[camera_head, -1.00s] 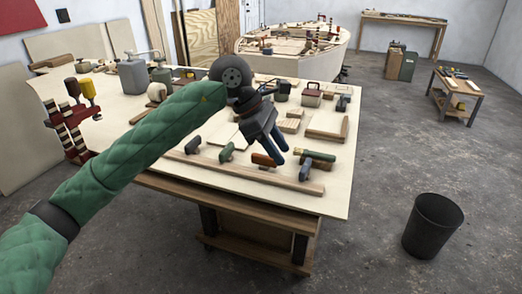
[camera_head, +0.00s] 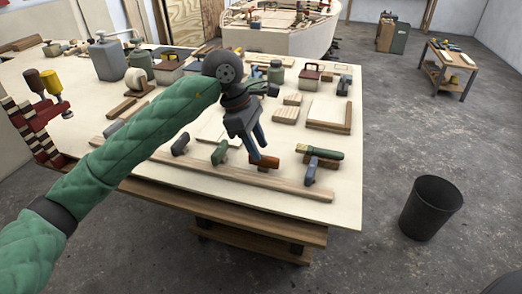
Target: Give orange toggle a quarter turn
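The orange toggle (camera_head: 266,162) stands on the far side of a long wooden strip near the front of the plywood-coloured table. It is one in a row of toggles: a dark blue-grey one (camera_head: 180,144) and a green one (camera_head: 220,153) to its left, a blue one (camera_head: 311,170) to its right. My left gripper (camera_head: 259,150) points down just above and slightly left of the orange toggle, its two blue fingers apart with nothing seen between them. The fingertips overlap the toggle's left end in the picture; I cannot tell whether they touch. My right gripper is out of view.
A green-handled tool (camera_head: 320,152) lies close behind the blue toggle. Wooden blocks (camera_head: 285,114) and a framed panel (camera_head: 329,112) lie farther back. Red clamps (camera_head: 40,140) stand at the left edge. A black bin (camera_head: 431,208) stands on the floor at right.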

